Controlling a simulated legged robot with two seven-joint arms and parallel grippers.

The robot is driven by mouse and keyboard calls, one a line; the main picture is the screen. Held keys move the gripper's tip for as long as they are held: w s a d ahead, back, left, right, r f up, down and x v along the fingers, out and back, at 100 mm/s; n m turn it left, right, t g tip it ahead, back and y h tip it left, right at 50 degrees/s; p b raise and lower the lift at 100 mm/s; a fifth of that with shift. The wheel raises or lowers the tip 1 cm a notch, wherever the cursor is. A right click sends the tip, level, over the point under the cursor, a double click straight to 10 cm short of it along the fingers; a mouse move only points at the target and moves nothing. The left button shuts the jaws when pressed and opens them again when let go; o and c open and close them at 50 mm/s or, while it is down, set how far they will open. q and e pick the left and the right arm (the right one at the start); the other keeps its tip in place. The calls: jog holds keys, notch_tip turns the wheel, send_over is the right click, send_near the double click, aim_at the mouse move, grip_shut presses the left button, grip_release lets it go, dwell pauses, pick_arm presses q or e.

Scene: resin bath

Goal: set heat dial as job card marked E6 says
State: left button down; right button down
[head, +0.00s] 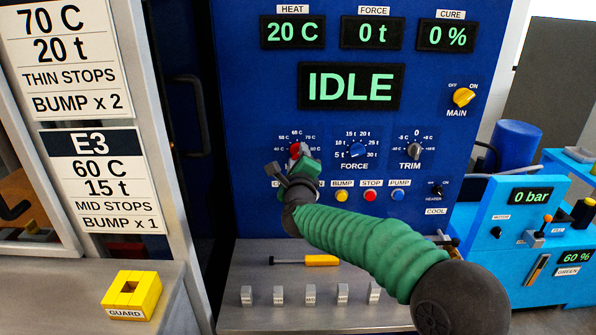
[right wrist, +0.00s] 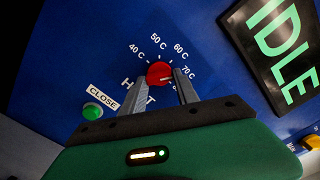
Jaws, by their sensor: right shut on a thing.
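The red heat dial (head: 294,150) is on the blue press panel, left of the force dial. My right gripper (head: 300,163) is shut on it, and the right wrist view shows the red knob (right wrist: 158,72) between the two fingers. Marks from 40 C to 70 C fan around it; a further mark is partly hidden by a finger. I cannot tell where the dial points. The heat display (head: 293,32) reads 20 C. One job card (head: 65,55) reads 70 C, 20 t, thin stops, bump x 2; its heading is cut off. My left gripper is out of view.
The E3 card (head: 98,180) reads 60 C, 15 t. The force dial (head: 357,150), trim dial (head: 414,151) and green close button (right wrist: 92,111) are close by. A yellow-handled tool (head: 320,260) and several small blocks lie on the shelf below. The status screen (head: 351,87) reads IDLE.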

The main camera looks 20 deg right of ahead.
jog(key=shift+f+m+b, duration=0.55)
jog(key=shift+m+b, duration=0.65)
jog(key=c, duration=1.3)
grip_release()
jog(key=o, duration=0.4)
jog(key=shift+r, duration=0.25)
